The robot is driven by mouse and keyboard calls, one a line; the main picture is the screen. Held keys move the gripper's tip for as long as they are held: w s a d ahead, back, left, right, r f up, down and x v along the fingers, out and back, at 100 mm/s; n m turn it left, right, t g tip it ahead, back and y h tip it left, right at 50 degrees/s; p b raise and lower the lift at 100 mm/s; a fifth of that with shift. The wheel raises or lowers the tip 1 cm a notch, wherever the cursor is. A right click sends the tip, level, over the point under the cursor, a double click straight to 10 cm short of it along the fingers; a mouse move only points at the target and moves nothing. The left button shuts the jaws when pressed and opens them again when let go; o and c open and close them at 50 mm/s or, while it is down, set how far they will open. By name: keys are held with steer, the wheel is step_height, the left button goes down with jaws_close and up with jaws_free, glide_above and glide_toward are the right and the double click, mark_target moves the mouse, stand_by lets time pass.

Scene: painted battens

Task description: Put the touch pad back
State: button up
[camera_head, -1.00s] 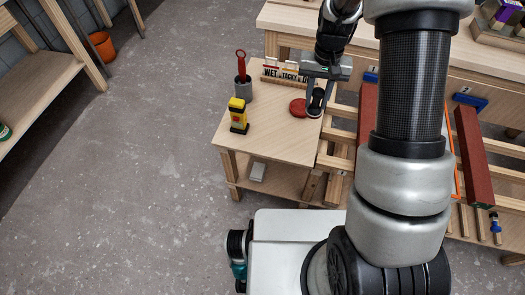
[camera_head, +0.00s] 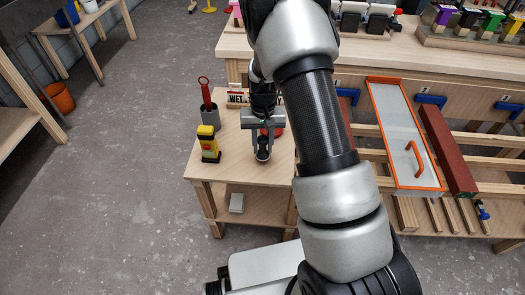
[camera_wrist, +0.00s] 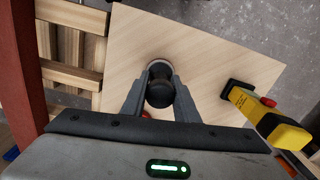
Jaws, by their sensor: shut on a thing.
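My gripper (camera_head: 263,142) is shut on a small black knobbed thing, likely the touch pad (camera_head: 263,153), above the front part of the small wooden side table (camera_head: 230,172). In the wrist view the round black knob of the touch pad (camera_wrist: 160,93) sits between the two fingers, with a pale rim showing past it. I cannot tell whether its underside touches the tabletop. A red disc (camera_head: 279,131) lies on the table just behind my gripper, partly hidden by it.
A yellow and black device (camera_head: 208,145) stands left of my gripper. Behind it are a grey cup (camera_head: 210,114) with a red-handled tool and a lettered sign (camera_head: 237,97). To the right, an orange-edged panel (camera_head: 405,135) and a red batten (camera_head: 447,150) lie on the rack.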

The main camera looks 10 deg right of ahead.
steer(key=shift+f, duration=1)
steer(key=shift+f, duration=0.1)
steer(key=shift+f+b, duration=0.15)
steer(key=shift+b, duration=0.15)
steer(key=o, duration=0.9)
